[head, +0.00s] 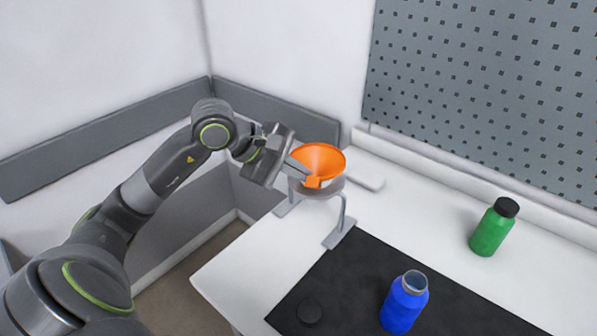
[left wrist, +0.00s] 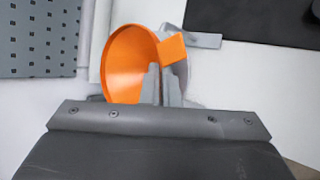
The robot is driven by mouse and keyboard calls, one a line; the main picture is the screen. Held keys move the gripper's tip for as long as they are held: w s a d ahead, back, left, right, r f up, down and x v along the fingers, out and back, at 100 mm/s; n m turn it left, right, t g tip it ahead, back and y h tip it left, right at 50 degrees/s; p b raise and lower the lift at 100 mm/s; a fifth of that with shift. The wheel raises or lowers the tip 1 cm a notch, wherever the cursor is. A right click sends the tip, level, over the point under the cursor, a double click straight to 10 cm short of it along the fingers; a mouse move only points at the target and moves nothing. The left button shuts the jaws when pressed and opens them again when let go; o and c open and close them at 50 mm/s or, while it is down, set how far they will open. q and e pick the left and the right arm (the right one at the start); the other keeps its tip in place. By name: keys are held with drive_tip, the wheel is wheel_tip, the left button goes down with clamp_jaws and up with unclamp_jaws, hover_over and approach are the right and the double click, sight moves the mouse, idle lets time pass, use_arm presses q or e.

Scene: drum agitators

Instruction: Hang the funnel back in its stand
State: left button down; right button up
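The orange funnel (head: 319,159) is at the grey stand (head: 341,222) on the left end of the white table, wide mouth up. Its cone is at the stand's ring; I cannot tell whether it rests in the ring or is held just above it. My left gripper (head: 305,176) reaches in from the left to the funnel's rim by its square tab. In the left wrist view, the fingers (left wrist: 161,72) are close together on the funnel's (left wrist: 126,62) wall, one inside and one outside. The stand (left wrist: 203,40) is partly hidden behind the funnel there. My right gripper is out of view.
A blue open bottle (head: 405,303) stands on the black mat (head: 345,277), with a dark round cap (head: 309,311) nearby. A green bottle (head: 491,230) with a black lid stands at the right. A pegboard (head: 490,85) rises behind the table.

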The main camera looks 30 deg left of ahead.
use_arm(q)
drive_tip(key=shift+f+b, duration=0.35)
drive_tip(key=shift+b, duration=0.4)
idle(0.8)
drive_tip(key=c, duration=1.6)
unclamp_jaws()
drive_tip(key=shift+o, duration=1.6)
drive_tip(key=shift+r, duration=0.1)
drive_tip(key=shift+s+a+r+p, duration=0.2)
drive_tip(key=shift+s+r+p, duration=0.8)
drive_tip(key=shift+s+r, duration=1.1)
drive_tip(key=shift+w, duration=0.15)
